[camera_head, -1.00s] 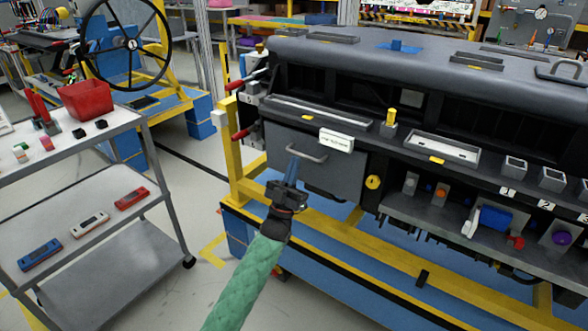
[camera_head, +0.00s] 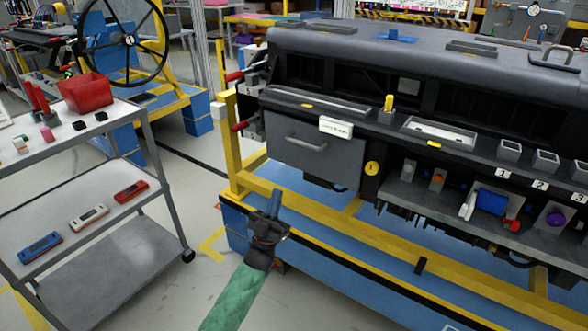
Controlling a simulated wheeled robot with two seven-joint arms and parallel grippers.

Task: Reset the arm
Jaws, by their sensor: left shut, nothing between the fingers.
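My left gripper (camera_head: 275,204) is at the lower middle of the head view, on my green-sleeved arm. Its fingers are together and hold nothing. It is in front of the dashboard module (camera_head: 400,55), below the grey glovebox door (camera_head: 310,157) and apart from it. The door has a bar handle (camera_head: 306,143) and looks shut. My right gripper is not in view.
A grey cart (camera_head: 90,255) stands at the left with a red bin (camera_head: 86,93) on top and several small devices on its middle shelf. The yellow frame (camera_head: 330,215) and blue base run under the dashboard. Floor shows between cart and frame.

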